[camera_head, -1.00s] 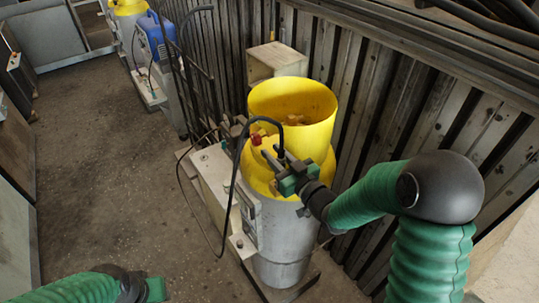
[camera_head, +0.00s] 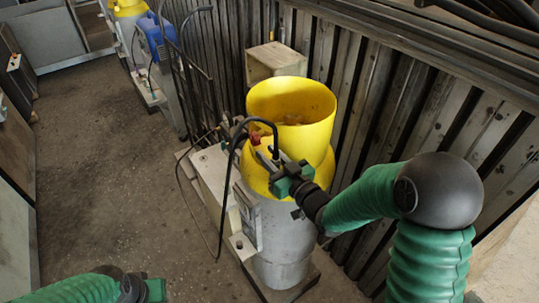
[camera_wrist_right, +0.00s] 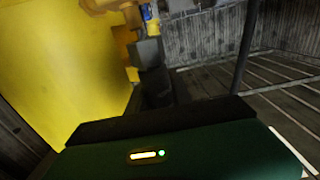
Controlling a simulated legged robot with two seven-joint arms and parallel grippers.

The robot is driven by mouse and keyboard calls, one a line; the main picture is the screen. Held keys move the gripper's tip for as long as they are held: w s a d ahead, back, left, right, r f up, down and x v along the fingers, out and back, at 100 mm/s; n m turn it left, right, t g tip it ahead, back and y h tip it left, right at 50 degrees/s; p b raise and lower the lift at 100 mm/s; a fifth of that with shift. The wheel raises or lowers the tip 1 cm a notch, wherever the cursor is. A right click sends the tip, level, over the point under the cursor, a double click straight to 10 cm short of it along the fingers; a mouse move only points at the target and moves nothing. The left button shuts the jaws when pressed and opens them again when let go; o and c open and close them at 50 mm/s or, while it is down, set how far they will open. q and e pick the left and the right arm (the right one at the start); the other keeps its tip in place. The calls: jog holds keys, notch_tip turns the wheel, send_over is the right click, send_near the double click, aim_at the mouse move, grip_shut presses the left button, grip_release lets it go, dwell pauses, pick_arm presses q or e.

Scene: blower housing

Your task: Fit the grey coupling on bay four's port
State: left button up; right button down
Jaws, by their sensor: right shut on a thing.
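My right gripper (camera_head: 270,163) is shut beside the yellow blower housing (camera_head: 308,105) on its grey drum (camera_head: 285,235). It holds the grey coupling at the end of a black hose (camera_head: 262,120), which loops up and over to the left. The coupling is mostly hidden by the fingers in the head view. In the wrist view, a grey blocky part (camera_wrist_right: 148,52) shows beyond the dark finger, beside the yellow housing (camera_wrist_right: 60,60). I cannot tell whether the coupling touches a port. My left gripper (camera_head: 155,290) is at the bottom left edge; its jaws are unclear.
A red part (camera_head: 256,138) sits on the housing just behind the right gripper. A ribbed wall (camera_head: 370,110) stands close on the right. A wooden box (camera_head: 275,62) is behind. Another yellow and blue unit (camera_head: 150,38) is farther back. The floor at left is clear.

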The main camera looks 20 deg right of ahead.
jog(key=shift+f, duration=0.25)
jog(key=shift+a+f+b, duration=0.3)
jog(key=shift+f+b, duration=0.2)
jog(key=shift+b, duration=0.25)
jog(key=shift+d+f+b, duration=0.3)
jog(key=shift+f+b, duration=0.2)
jog(key=shift+f, duration=0.15)
jog(key=c, duration=1.5)
grip_release()
jog(key=shift+r, duration=0.1)
jog(key=o, duration=0.4)
jog(key=shift+a+r, duration=0.1)
jog(key=shift+a, duration=0.25)
